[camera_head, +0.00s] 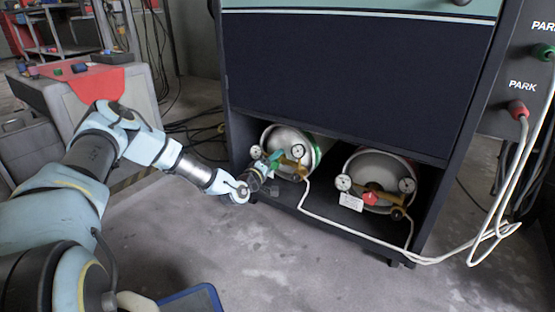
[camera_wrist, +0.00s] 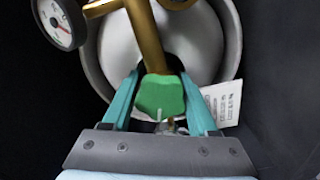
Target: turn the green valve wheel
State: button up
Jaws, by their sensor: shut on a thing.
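The green valve wheel (camera_wrist: 160,97) sits on a brass fitting (camera_wrist: 147,40) in front of a pale gas cylinder (camera_wrist: 205,35), seen in the wrist view. My gripper (camera_wrist: 160,92) has its two teal fingers on either side of the wheel, shut on it. In the head view my gripper (camera_head: 272,161) reaches into the lower shelf at the left cylinder (camera_head: 288,138). The wheel is small and largely hidden there by my gripper.
A second cylinder (camera_head: 375,168) with a red valve wheel (camera_head: 371,198) lies to the right. Gauges (camera_head: 343,182) flank its fitting. The dark cabinet (camera_head: 350,75) closes in above. A white hose (camera_head: 345,235) runs along the shelf front. The grey floor in front is mostly clear.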

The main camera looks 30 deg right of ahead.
jog(key=shift+f+n, duration=0.1)
jog(key=shift+n, duration=0.5)
jog(key=o, duration=1.4)
jog(key=shift+c, duration=0.2)
jog(key=p+v, duration=0.4)
jog(key=v, duration=0.7)
jog(key=shift+w, duration=0.1)
